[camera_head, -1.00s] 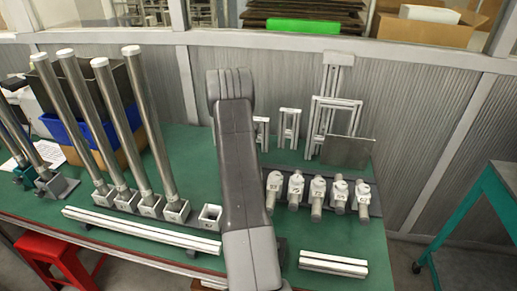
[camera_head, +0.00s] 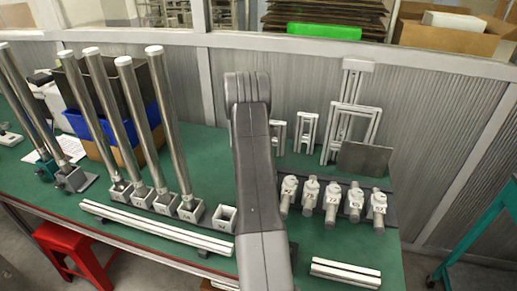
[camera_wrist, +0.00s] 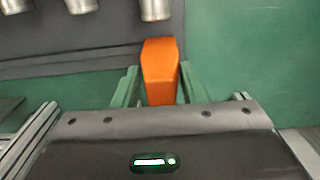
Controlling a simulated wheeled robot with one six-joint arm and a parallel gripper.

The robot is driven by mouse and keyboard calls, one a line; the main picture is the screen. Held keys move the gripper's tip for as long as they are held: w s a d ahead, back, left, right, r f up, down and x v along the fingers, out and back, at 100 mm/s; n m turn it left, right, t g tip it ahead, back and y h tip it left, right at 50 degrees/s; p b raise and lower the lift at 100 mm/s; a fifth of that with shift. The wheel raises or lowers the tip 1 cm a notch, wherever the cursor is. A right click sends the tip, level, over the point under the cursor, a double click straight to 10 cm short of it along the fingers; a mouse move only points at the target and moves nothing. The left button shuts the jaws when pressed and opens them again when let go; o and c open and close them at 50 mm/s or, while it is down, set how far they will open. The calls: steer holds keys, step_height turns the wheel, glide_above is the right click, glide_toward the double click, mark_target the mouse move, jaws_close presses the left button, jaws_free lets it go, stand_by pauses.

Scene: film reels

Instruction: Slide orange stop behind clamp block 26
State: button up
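In the wrist view an orange stop (camera_wrist: 160,72) stands out between the two green fingers of my gripper (camera_wrist: 160,84). The fingers sit close along its sides and appear shut on it. Its far end is near a silver cylindrical end (camera_wrist: 155,9) on the dark rail. In the head view several pale numbered clamp blocks (camera_head: 331,196) stand in a row on the dark rail; the numbers are too small to tell surely which is 26. My gripper and the orange stop are hidden behind my grey arm in the head view.
The dark rail (camera_wrist: 60,64) crosses the top of the wrist view. White bars (camera_head: 345,273) lie at the table's front edge. Tall metal posts (camera_head: 132,115) in square bases and an empty square block (camera_head: 224,219) stand left of my arm. A grey plate (camera_head: 366,159) leans behind the row. Green tabletop right of the stop is clear.

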step_height(320, 180, up, 14)
steer(key=b, duration=0.1)
steer(key=shift+f, duration=0.25)
step_height(320, 180, down, 14)
steer(key=shift+r+p, duration=0.15)
steer(key=shift+p, duration=0.4)
steer(key=shift+d, duration=0.3)
